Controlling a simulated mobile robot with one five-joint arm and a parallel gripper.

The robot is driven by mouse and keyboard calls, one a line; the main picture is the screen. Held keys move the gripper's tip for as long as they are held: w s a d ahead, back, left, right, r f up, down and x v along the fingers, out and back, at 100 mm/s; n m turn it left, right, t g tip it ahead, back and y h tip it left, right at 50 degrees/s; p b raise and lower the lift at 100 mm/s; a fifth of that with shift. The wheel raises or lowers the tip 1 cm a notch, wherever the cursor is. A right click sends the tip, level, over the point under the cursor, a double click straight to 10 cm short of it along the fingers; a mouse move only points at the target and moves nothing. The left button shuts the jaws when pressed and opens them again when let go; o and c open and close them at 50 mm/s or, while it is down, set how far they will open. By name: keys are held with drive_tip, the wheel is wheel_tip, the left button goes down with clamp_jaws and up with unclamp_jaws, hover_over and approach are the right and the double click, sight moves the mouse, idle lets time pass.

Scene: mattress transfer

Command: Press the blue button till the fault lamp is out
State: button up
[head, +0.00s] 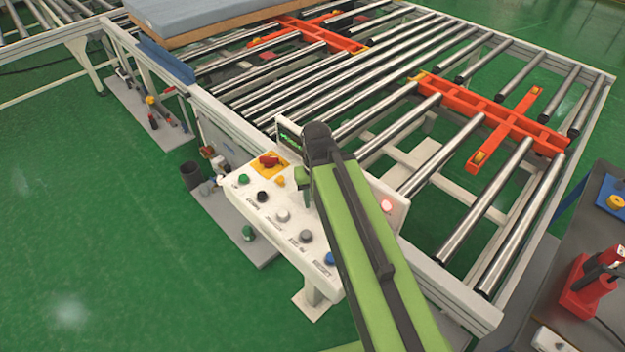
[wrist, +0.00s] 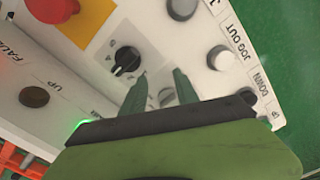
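The blue button (head: 329,258) is at the near right corner of the white control panel (head: 262,222), partly beside my arm. I cannot make it out in the wrist view. A red lamp (head: 386,206) glows on the panel's right part; its label is unreadable there. In the wrist view, part of a word like "FAULT" shows at the left edge. My gripper (wrist: 161,73) is over the panel, its two dark green fingers apart with nothing between the tips. In the head view, my gripper (head: 303,180) is largely hidden by my arm, toward the panel's far end from the blue button.
The panel carries a red stop button (head: 268,160) on a yellow plate, a green button (head: 243,179), a black selector knob (wrist: 127,60) and several other buttons. A roller conveyor (head: 400,110) with orange transfer frames lies behind. A mattress (head: 195,15) sits at the back.

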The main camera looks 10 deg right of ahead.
drive_tip(key=shift+c, duration=0.5)
wheel_tip(320, 180, up, 6)
drive_tip(key=p, duration=0.5)
drive_tip(key=shift+s+f+p, duration=0.1)
drive_tip(key=shift+f+p, duration=0.05)
drive_tip(key=shift+p, duration=0.2)
clamp_jaws()
drive_tip(key=shift+f+b, duration=0.35)
drive_tip(key=shift+s+d, duration=0.1)
